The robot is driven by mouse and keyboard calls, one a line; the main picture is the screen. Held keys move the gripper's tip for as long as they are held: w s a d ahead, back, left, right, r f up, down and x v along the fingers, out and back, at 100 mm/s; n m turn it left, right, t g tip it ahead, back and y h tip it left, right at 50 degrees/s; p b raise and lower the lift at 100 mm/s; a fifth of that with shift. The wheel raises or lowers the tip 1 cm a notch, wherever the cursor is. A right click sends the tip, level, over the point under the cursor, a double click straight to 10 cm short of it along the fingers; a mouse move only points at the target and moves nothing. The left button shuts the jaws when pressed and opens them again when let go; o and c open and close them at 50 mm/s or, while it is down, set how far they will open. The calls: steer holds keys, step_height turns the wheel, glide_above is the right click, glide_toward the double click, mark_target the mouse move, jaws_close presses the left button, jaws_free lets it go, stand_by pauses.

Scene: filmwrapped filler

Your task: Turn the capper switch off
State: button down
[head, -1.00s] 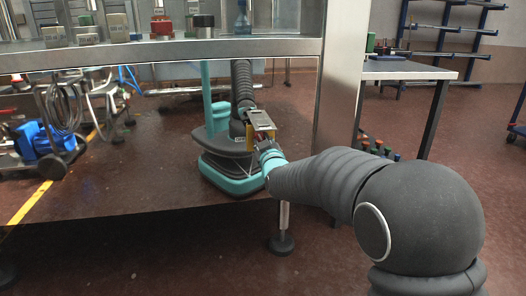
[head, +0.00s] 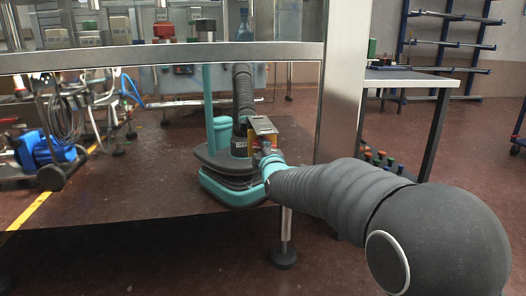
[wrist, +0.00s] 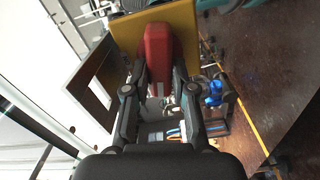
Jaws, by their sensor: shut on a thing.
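The capper switch shows in the wrist view as a red handle (wrist: 158,48) on a yellow plate (wrist: 187,32). My gripper (wrist: 159,70) has one finger on each side of the red handle and is shut on it.
A steel machine frame with a ledge (head: 170,53) spans above the switch, and its post (head: 342,90) stands right of it. A teal and grey floor machine (head: 235,185) is behind the switch. A blue pump (head: 45,150) sits at left. A side table (head: 410,74) is at right.

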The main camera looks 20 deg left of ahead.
steer(key=shift+f+n, duration=0.2)
steer(key=shift+n, duration=1)
steer(key=c, duration=1)
jaws_free()
steer(key=shift+s+a, duration=0.1)
steer(key=shift+o, duration=0.2)
steer(key=v, duration=1.2)
